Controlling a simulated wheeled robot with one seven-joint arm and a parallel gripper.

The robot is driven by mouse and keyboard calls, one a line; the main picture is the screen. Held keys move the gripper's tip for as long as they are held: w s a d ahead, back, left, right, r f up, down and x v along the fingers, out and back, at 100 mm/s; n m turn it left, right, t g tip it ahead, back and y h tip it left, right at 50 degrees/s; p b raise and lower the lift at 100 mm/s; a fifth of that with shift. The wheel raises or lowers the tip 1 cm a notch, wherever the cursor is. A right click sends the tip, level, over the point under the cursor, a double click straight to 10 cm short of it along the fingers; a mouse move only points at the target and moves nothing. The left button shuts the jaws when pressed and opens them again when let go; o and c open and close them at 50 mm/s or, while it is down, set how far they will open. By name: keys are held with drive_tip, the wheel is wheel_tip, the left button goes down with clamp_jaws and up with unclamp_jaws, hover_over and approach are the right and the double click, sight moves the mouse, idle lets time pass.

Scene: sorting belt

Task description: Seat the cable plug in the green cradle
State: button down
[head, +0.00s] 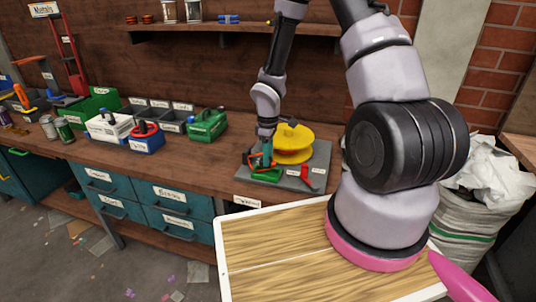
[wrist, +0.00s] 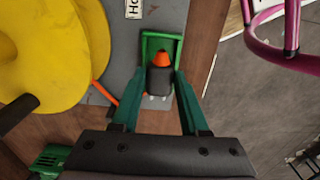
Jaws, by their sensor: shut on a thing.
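The cable plug (wrist: 159,82) is a dark grey block with an orange end and small pale prongs, between the green fingers of my gripper (wrist: 160,84) in the wrist view. My gripper is shut on it. The green cradle (wrist: 146,44) is a rectangular frame around the plug's orange end in that view; whether the plug touches it or is above it I cannot tell. In the head view my gripper (head: 262,163) is low over the cradle (head: 268,178) on the grey board, and the plug is mostly hidden.
A yellow reel (head: 292,142) stands right behind my gripper on the grey board (head: 318,156). A red piece (head: 307,178) lies at the board's right. Labelled bins, a white box (head: 108,127) and a green box (head: 207,125) stand to the left on the bench.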

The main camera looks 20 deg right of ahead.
sight(266, 174)
drive_tip(key=shift+f, duration=1.75)
drive_tip(key=shift+f, duration=0.15)
drive_tip(key=shift+c, duration=1.7)
unclamp_jaws()
